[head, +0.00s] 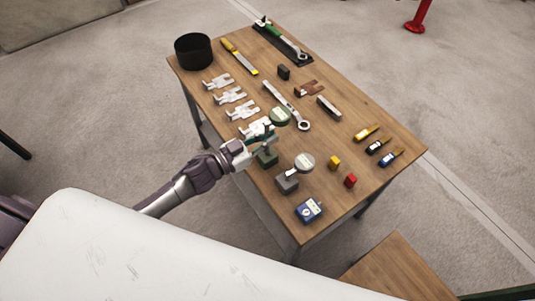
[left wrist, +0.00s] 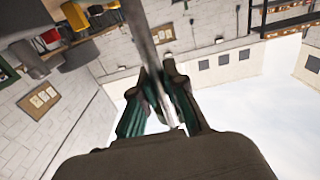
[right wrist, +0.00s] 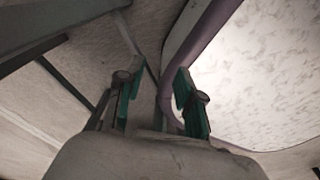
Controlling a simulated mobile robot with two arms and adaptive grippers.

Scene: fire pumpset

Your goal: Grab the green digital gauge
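My left gripper (head: 262,141) reaches in from the left at the gauge's lower part. In the left wrist view, its fingers (left wrist: 159,70) are close together on both sides of a thin grey part, which looks like the gauge seen edge-on. They appear to touch it. Whether the base is lifted cannot be told. My right gripper (right wrist: 160,75) is open and empty, away from the table.
Silver clamp-like parts (head: 243,110) and a wrench (head: 287,105) lie behind. A blue device (head: 308,210) and yellow and red cubes (head: 350,180) stand nearer the front.

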